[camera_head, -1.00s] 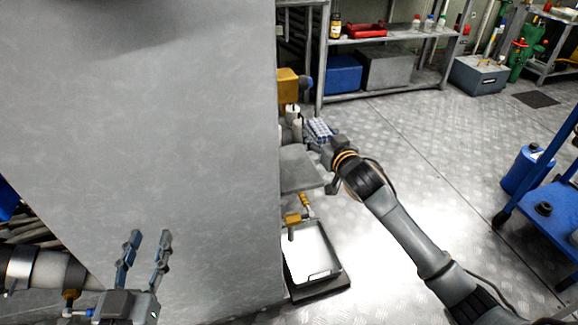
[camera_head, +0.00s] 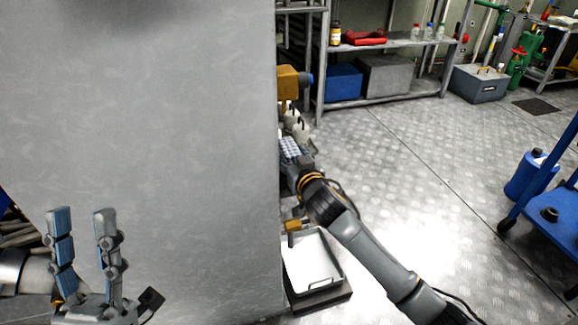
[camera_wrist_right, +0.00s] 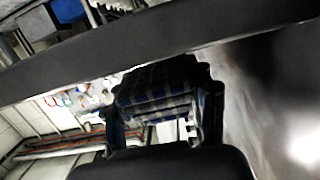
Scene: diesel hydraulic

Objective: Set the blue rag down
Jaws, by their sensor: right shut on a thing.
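The blue checked rag (camera_head: 289,149) is at the end of my right arm, beside the right edge of the large grey panel. My right gripper (camera_head: 297,163) is shut on it; the gripper is small and partly hidden by its own arm. In the right wrist view the folded rag (camera_wrist_right: 158,92) sits between dark fingers. I cannot tell whether the rag touches anything beneath it. My left gripper (camera_head: 82,240) is open and empty at the lower left, in front of the panel.
The grey panel (camera_head: 150,130) fills the left half. A shallow tray (camera_head: 312,262) lies low beside it. Yellow-and-blue equipment (camera_head: 291,80) and white containers (camera_head: 296,122) stand beyond the rag. A shelf (camera_head: 390,95) stands behind, a blue cart (camera_head: 550,205) at right. Floor between is clear.

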